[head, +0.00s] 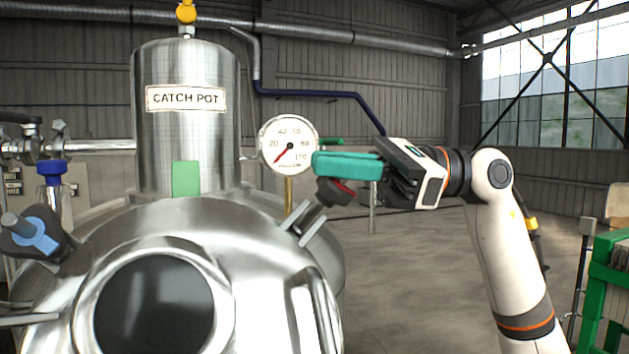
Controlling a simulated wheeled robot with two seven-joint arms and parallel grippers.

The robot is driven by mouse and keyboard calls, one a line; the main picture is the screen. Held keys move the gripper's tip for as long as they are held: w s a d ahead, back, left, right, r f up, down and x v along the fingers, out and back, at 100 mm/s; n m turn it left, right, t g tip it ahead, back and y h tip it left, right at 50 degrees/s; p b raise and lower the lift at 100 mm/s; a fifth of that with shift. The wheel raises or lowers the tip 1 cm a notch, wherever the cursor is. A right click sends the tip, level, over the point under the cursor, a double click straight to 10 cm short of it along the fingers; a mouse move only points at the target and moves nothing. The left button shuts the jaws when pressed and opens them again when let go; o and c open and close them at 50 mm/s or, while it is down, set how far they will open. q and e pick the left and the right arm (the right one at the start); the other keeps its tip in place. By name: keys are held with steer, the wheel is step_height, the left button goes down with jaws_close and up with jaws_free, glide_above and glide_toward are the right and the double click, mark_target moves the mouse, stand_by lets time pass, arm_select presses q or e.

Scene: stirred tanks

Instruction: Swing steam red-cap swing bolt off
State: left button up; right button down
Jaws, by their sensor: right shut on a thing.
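The red-cap swing bolt (332,193) sits at the right shoulder of the steel tank (210,225), in the head view. It shows a dark knob with a red band, and its shank leans up and right out of a forked lug (301,223). My right gripper (330,166) reaches in from the right, its teal fingers shut at the knob's upper end. The fingers hide the top of the knob. My left gripper is out of view.
A blue-cap swing bolt (35,235) is at the tank's left. A pressure gauge (288,145) stands close behind my right fingers, beside the catch pot (185,125). A green crate or rack (603,290) is at the far right. Floor between is clear.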

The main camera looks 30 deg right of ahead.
steer(key=w+d+f+m+g+y, duration=0.1)
steer(key=w+d+g+y, duration=0.2)
steer(key=w+g+y, duration=0.1)
steer(key=shift+w+d+f+g+b, duration=0.25)
steer(key=shift+w+g+b, duration=0.15)
steer(key=shift+w+g, duration=0.55)
steer(key=shift+s+g, duration=0.1)
steer(key=shift+g, duration=0.25)
steer(key=c, duration=1.5)
jaws_free()
steer(key=b+v, duration=0.3)
steer(key=v, duration=0.9)
steer(key=shift+b, duration=0.3)
